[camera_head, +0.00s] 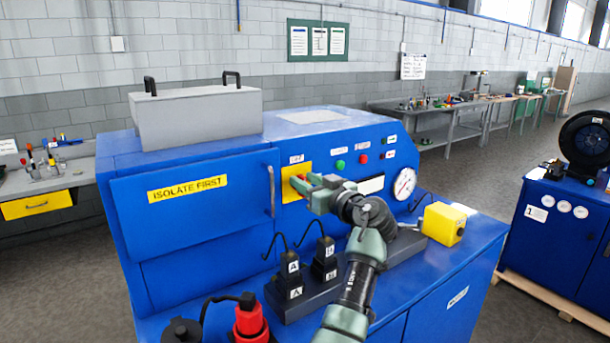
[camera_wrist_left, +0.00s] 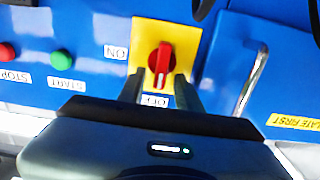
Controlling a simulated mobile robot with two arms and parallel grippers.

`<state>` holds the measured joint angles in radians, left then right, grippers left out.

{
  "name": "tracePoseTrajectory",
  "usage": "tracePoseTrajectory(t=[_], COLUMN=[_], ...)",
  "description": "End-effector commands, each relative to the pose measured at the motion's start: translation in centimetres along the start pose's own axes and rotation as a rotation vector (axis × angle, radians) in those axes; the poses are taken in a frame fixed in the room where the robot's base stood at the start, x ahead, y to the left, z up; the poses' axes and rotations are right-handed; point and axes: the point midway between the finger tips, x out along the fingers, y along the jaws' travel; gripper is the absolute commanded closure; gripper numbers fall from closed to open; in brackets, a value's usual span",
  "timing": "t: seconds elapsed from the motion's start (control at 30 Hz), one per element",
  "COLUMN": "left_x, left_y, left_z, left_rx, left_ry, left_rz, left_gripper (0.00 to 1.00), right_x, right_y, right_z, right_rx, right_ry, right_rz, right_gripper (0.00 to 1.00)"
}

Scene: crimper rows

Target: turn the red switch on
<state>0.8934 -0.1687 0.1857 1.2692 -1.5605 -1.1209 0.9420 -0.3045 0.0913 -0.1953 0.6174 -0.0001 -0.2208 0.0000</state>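The red switch (camera_wrist_left: 160,60) is a rotary knob on a yellow plate (camera_wrist_left: 185,37) on the blue machine's front. In the left wrist view, which shows the labels upside down, its handle lies in line with the OFF label (camera_wrist_left: 156,101); the ON label (camera_wrist_left: 115,52) is to the left. My left gripper (camera_wrist_left: 159,77) is open, its fingers on either side of the handle's OFF end; whether they touch it is not clear. In the head view my left gripper (camera_head: 309,187) is in front of the yellow plate (camera_head: 291,169) and hides most of the switch. My right gripper is not in view.
A green START button (camera_wrist_left: 62,58) and a red STOP button (camera_wrist_left: 7,51) sit beside the switch. A metal door handle (camera_head: 271,191) is to the left. Below are black lettered blocks (camera_head: 325,262), a yellow box (camera_head: 444,223) and a red connector (camera_head: 250,322) on the ledge.

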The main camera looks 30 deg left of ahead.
Motion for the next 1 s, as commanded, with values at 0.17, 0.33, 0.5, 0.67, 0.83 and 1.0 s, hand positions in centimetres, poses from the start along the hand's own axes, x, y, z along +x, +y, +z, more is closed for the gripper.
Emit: tracePoseTrajectory(t=[0.17,0.33,0.5,0.67,0.83,1.0], left_x=[0.4,0.4,0.4,0.4,0.4,0.4], left_y=[0.0,0.0,0.0,0.0,0.1,0.2], left_z=[0.0,0.1,0.0,0.1,0.1,0.2], left_rx=[-0.001,-0.001,-0.001,0.002,0.031,0.112], left_ry=[0.0,0.0,0.0,0.0,0.0,0.001], left_rz=[0.001,0.001,0.001,0.001,0.001,0.0], left_gripper=[0.65,0.71,1.0,1.0,1.0,1.0], right_x=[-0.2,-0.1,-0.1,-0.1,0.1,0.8], right_y=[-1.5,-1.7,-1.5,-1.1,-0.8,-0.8], right_z=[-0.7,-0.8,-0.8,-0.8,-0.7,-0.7], right_rx=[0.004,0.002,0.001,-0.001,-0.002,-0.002], right_ry=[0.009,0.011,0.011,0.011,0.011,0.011], right_rz=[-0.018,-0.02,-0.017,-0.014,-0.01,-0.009], right_gripper=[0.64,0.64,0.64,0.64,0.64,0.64])
